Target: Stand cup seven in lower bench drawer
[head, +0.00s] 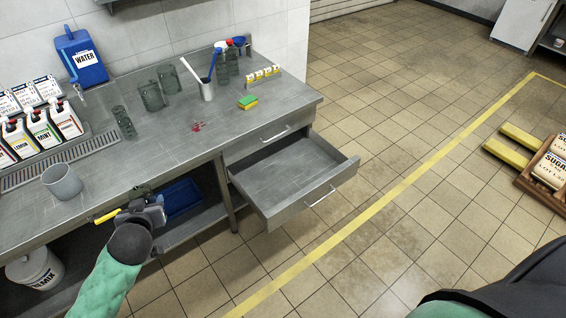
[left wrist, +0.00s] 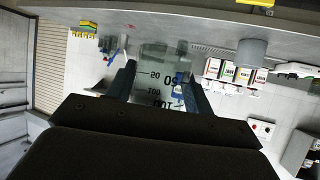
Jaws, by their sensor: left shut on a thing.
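My left gripper (head: 143,204) is in front of the bench's front edge, left of the open drawer. In the left wrist view it (left wrist: 160,82) is shut on a clear measuring cup (left wrist: 162,72) with dark volume marks, which appear upside down there. In the head view that cup is mostly hidden by the gripper. I cannot read a cup number. The lower bench drawer (head: 284,171) is pulled out and looks empty. The drawer above it (head: 268,140) is closed. My right gripper is not in view; only part of my right arm shows at the bottom right.
Several clear jars (head: 151,96), a grey cup (head: 62,182), a tool holder (head: 207,91), a sponge (head: 247,102) and bottles (head: 66,119) stand on the bench (head: 180,150). A blue bin (head: 181,200) is on the shelf below.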

